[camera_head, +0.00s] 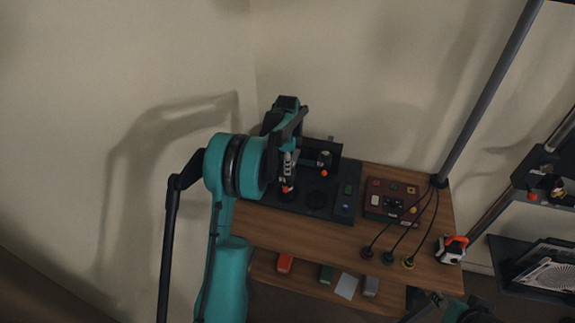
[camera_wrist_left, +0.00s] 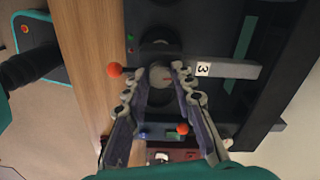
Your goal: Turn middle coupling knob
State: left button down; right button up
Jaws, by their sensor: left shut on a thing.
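In the left wrist view a round grey knob (camera_wrist_left: 160,76) with a small red mark sits on the dark fixture (camera_wrist_left: 205,25). My left gripper (camera_wrist_left: 160,74) has a fingertip on each side of this knob and is shut on it. An orange ball (camera_wrist_left: 115,70) and another orange ball (camera_wrist_left: 183,128) show close by. A grey bar (camera_wrist_left: 235,69) with a "3" label lies beside the fingers. In the head view my left gripper (camera_head: 287,180) points down over the dark fixture plate (camera_head: 320,211) and hides the knob. Part of my right gripper (camera_head: 432,303) shows at the bottom edge; its jaws are unclear.
A dark red box (camera_head: 391,200) with cables stands right of the fixture on the wooden table (camera_head: 300,237). Coloured plugs and an orange-and-white device (camera_head: 452,249) are near the right edge. Small boxes lie lower in front. A dark pole (camera_head: 490,90) rises at right.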

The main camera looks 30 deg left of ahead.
dwell(0.3)
pick_arm(q)
jog(key=c, duration=1.3)
grip_release()
jog(key=shift+o, duration=0.2)
notch_tip(320, 180, up, 12)
